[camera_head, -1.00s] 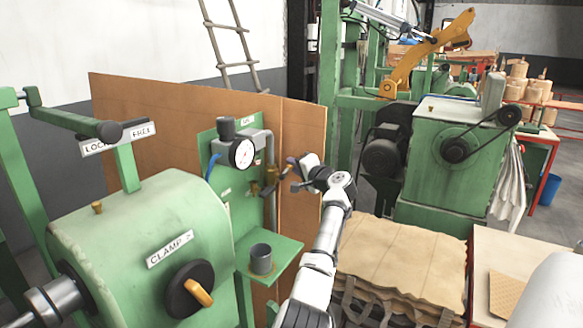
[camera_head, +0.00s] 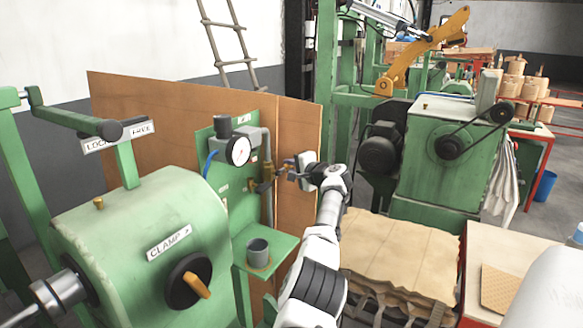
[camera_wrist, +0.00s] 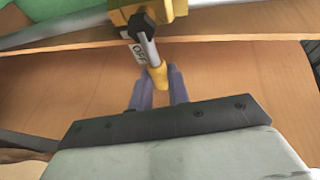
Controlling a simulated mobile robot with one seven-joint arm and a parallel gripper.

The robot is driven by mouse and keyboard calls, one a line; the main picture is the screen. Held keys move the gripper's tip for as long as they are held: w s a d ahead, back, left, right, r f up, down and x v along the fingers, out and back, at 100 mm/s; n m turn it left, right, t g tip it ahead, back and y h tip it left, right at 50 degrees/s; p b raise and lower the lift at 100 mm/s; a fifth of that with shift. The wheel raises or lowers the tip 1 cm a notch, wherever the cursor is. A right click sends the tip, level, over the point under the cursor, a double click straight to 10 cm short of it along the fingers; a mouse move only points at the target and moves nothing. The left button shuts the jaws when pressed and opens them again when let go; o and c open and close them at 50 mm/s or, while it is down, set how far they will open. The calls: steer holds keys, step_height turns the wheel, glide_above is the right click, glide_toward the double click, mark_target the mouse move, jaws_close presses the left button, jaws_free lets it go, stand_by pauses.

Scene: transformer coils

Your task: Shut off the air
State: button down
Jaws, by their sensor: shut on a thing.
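The air panel is a green upright plate (camera_head: 240,205) with a round white gauge (camera_head: 238,151) and pipework. A brass valve (camera_head: 262,181) sits on it below the gauge, with its lever pointing out to the right. My gripper (camera_head: 289,166) is at the lever's outer end. In the wrist view, the valve's black hub (camera_wrist: 141,25) carries a metal lever with a yellow tip (camera_wrist: 158,77). My gripper (camera_wrist: 160,82) has its two grey-purple fingers on either side of that tip, shut on it. A small white tag (camera_wrist: 138,52) beside the lever is only partly readable.
A small green shelf (camera_head: 283,243) with a grey cup (camera_head: 257,252) juts out below the valve. The green clamp machine (camera_head: 130,235) stands at left. A brown board (camera_head: 298,150) is behind the panel. A stack of brown sheets (camera_head: 400,250) lies right of my arm.

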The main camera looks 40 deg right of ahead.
stand_by(0.3)
steer(key=c, duration=1.3)
jaws_free()
steer(key=shift+f, duration=0.1)
steer(key=s+r+b, duration=0.1)
steer(key=s+b, duration=0.1)
steer(key=s, duration=0.2)
steer(key=s+b, duration=0.2)
steer(key=s, duration=0.3)
steer(key=s+r+b, duration=0.1)
steer(key=s+b, duration=0.1)
steer(key=s, duration=0.2)
steer(key=shift+s+a+r, duration=0.25)
steer(key=shift+a+r, duration=0.05)
steer(key=shift+r, duration=0.05)
steer(key=shift+f, duration=0.1)
